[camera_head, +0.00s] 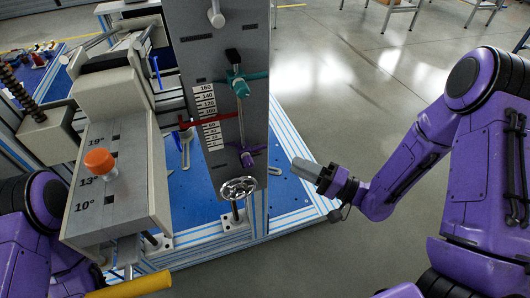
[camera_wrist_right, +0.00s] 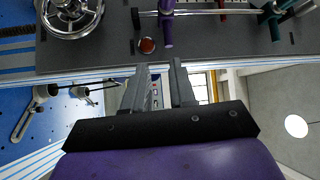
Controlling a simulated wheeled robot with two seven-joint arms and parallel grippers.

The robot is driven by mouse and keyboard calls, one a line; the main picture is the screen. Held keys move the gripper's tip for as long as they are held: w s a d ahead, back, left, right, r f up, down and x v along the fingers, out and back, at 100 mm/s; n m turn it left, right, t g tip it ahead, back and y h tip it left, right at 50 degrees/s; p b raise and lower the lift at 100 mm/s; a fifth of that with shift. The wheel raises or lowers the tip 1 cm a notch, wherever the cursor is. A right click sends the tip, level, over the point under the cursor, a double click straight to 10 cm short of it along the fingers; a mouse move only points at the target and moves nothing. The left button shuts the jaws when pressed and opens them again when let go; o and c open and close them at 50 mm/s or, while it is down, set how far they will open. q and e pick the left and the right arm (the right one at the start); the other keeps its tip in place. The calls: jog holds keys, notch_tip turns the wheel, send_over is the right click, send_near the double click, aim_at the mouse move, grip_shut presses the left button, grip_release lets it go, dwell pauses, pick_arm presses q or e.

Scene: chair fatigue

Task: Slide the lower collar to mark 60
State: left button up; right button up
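A grey upright panel (camera_head: 215,60) carries a vertical rod beside a white number scale (camera_head: 207,115). A teal collar (camera_head: 241,88) sits high on the rod, near the scale's top. A purple collar (camera_head: 247,159), the lower one, sits near the rod's bottom end, around or below the lowest marks. The purple collar's lever (camera_wrist_right: 167,30) and the teal collar (camera_wrist_right: 272,12) also show in the right wrist view. My right gripper (camera_head: 305,168) is right of the panel, apart from the purple collar. In the wrist view its fingers (camera_wrist_right: 158,66) are apart and empty. My left gripper is out of view.
A red pointer (camera_head: 190,124) crosses the scale's middle. A handwheel (camera_head: 238,188) sticks out below the collars; a red button (camera_wrist_right: 147,45) is beside the lever. A grey box with an orange knob (camera_head: 99,161) stands left. Open floor (camera_head: 350,80) lies right of the panel.

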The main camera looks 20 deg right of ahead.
aim_at(252, 148)
jog(key=r+p+x, duration=0.1)
jog(key=x, duration=0.9)
jog(key=shift+s+a+r+y, duration=0.15)
jog(key=shift+a+y, duration=0.25)
jog(key=shift+a, duration=0.1)
grip_shut()
